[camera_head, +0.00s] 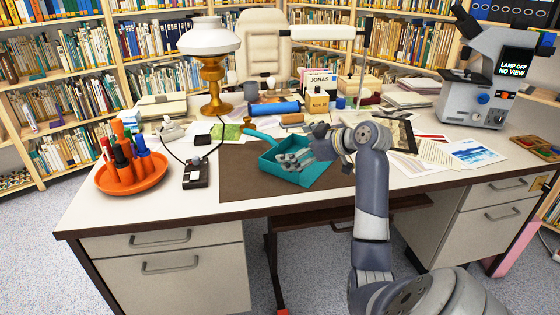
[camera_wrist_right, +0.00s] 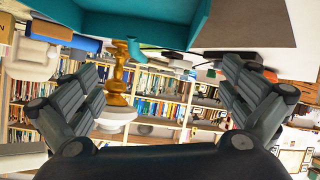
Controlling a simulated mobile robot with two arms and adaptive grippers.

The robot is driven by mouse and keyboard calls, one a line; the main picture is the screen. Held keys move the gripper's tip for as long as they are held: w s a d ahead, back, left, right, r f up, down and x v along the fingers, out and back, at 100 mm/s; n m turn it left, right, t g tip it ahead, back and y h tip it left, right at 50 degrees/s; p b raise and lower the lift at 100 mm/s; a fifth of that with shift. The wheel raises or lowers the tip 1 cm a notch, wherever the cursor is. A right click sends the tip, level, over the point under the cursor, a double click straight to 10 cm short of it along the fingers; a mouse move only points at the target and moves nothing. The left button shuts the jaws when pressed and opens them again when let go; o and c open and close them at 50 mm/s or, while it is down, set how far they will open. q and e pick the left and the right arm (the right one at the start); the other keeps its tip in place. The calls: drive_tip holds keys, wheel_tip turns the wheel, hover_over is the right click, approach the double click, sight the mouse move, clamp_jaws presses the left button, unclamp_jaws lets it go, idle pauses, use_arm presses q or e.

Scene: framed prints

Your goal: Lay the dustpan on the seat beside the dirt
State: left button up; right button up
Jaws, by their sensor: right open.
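The teal dustpan (camera_head: 315,178) lies on the brown desk mat, its handle (camera_head: 262,135) pointing to the back left. My right gripper (camera_head: 288,160) is open and appears over the dustpan's pan in the head view; I cannot tell whether they touch. In the right wrist view the dustpan (camera_wrist_right: 125,20) crosses the top, and nothing is held between the spread fingers (camera_wrist_right: 162,78). A cream chair back (camera_head: 263,45) rises behind the desk; its seat is hidden. I see no dirt that I can make out. My left gripper is not in view.
The desk (camera_head: 400,180) is crowded. An orange tray (camera_head: 150,183) with pens, a black corded device (camera_head: 196,173) and a brass lamp (camera_head: 212,80) stand left. A microscope (camera_head: 480,95) and prints (camera_head: 470,153) are right. The mat (camera_head: 235,190) is bare at front left.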

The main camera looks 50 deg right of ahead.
approach(269, 154)
drive_tip(key=w, duration=0.2)
drive_tip(key=shift+w+a+f, duration=0.1)
drive_tip(key=shift+w+a, duration=0.05)
drive_tip(key=shift+w, duration=0.15)
drive_tip(key=w+f+b, duration=0.1)
drive_tip(key=w+f, duration=0.2)
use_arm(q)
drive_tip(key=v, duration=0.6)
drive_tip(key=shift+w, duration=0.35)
use_arm(e)
drive_tip(key=shift+w+f, duration=0.1)
drive_tip(key=shift+w, duration=0.4)
clamp_jaws()
